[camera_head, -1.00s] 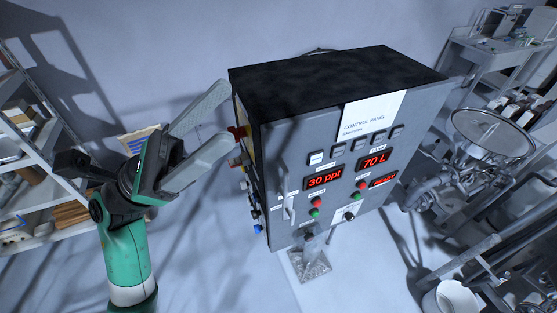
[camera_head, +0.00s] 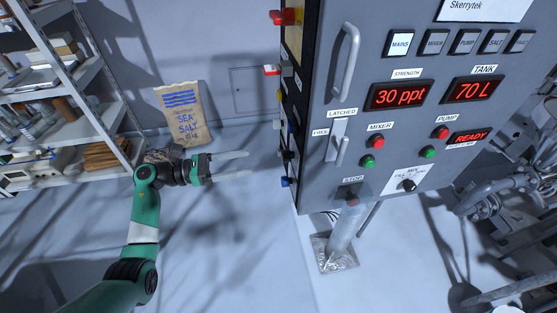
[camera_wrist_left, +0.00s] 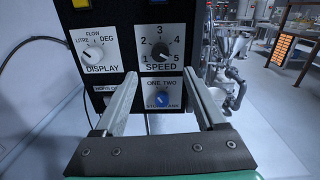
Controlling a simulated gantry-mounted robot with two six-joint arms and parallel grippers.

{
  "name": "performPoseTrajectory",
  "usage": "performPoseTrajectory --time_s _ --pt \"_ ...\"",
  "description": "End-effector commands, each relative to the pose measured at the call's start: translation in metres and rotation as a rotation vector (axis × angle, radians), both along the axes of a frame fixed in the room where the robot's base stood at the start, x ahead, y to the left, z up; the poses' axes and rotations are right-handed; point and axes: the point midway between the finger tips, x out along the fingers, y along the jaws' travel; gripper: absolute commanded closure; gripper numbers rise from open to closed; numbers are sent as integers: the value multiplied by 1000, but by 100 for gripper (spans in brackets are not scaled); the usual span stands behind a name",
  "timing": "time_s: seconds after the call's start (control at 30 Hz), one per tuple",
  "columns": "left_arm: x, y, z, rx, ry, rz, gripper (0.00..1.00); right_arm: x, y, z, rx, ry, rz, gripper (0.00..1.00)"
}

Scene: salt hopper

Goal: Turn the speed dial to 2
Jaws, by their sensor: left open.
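The black speed dial (camera_wrist_left: 159,53) is on the dark side panel in the left wrist view, with a numbered scale around it. Its pointer is too small to read surely. My left gripper (camera_head: 249,164) is open and empty, to the left of the control cabinet (camera_head: 330,190) in the head view. In the left wrist view its two fingers (camera_wrist_left: 160,78) point at the panel, below the speed dial, with the blue ONE/TWO knob (camera_wrist_left: 162,98) showing between them. I see no finger touching the dial. My right gripper is not in view.
The white display selector knob (camera_wrist_left: 94,53) sits left of the speed dial. A salt sack (camera_head: 185,115) stands by the wall, and a shelf (camera_head: 75,100) is at the left.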

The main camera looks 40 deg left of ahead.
Motion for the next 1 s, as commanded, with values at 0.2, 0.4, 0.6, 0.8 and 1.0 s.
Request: performPoseTrajectory --time_s 0.2,0.4,0.6,0.8,1.0 --pt "40 -29 -1 1 -1 -7 27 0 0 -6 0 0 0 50" --pt "73 -49 -1 1 -1 -4 27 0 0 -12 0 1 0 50" --pt "85 -57 0 1 -1 -1 27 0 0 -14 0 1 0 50" --pt "86 -57 0 1 -1 -1 27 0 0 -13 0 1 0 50" --pt "85 -57 0 1 -1 -1 59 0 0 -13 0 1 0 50"
